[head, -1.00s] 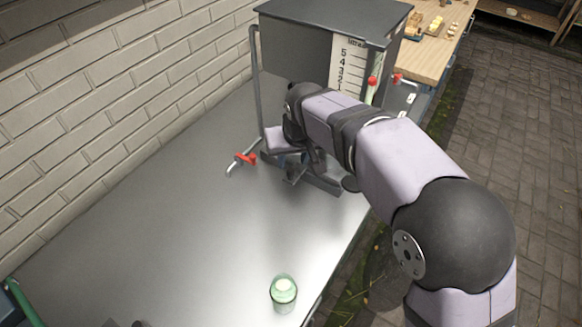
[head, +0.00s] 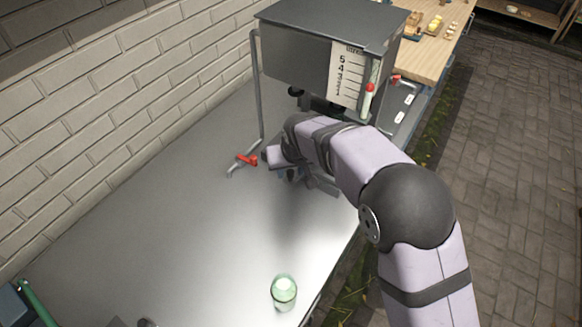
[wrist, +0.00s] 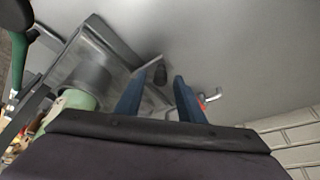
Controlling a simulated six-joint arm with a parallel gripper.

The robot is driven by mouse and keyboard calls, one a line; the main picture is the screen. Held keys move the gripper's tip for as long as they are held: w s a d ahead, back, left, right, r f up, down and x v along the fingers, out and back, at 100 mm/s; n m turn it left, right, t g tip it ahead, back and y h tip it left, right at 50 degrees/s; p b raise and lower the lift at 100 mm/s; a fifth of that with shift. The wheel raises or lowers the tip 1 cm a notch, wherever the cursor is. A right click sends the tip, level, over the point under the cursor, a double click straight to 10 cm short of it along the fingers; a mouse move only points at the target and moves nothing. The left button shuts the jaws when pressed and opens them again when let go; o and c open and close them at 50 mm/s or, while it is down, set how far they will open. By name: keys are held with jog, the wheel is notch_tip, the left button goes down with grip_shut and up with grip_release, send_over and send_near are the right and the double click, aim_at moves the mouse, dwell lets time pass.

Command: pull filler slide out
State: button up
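The filler is a grey box (head: 330,55) with a numbered scale (head: 347,72) on its front, standing on a metal frame. In the wrist view, a small dark knob (wrist: 160,76) on a grey rod (wrist: 148,63) shows between and just beyond my fingertips; I cannot tell for sure that it is the slide's handle. My gripper (wrist: 157,82) is open, with its two blue fingers apart and no visible grip on the knob. In the head view my arm hides most of the filler's lower part and the gripper.
A glass with pale green contents (head: 284,292) stands near the table's front edge. The grey table (head: 170,220) is clear to the left. A brick wall (head: 110,90) runs behind.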

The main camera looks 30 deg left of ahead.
grip_shut()
jog(key=s+b, duration=0.5)
jog(key=s, duration=0.8)
jog(key=shift+s, duration=0.3)
jog(key=shift+a+r, duration=0.1)
grip_release()
